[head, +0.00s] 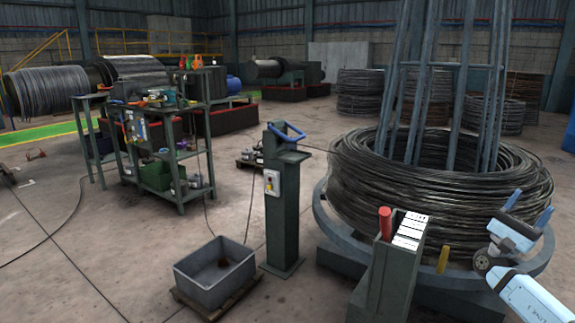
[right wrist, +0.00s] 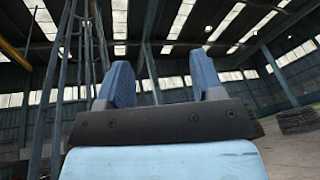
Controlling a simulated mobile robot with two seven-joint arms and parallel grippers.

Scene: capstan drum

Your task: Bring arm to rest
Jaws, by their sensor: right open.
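My right gripper (head: 529,207) is raised at the right of the head view, in front of the wire coil (head: 440,180). Its two blue fingers stand apart and point up and away. The right wrist view also shows the right gripper (right wrist: 163,82) with its fingers spread and nothing between them. Behind them are the roof and walls of the hall. I cannot tell how far the gripper is from the coil. My left gripper is in neither view.
The coil lies on a round grey base (head: 322,215) around a tall lattice frame (head: 468,85). A dark post with a red handle (head: 385,224) stands left of the gripper. A control pedestal (head: 282,210) and grey bin (head: 216,276) are further left.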

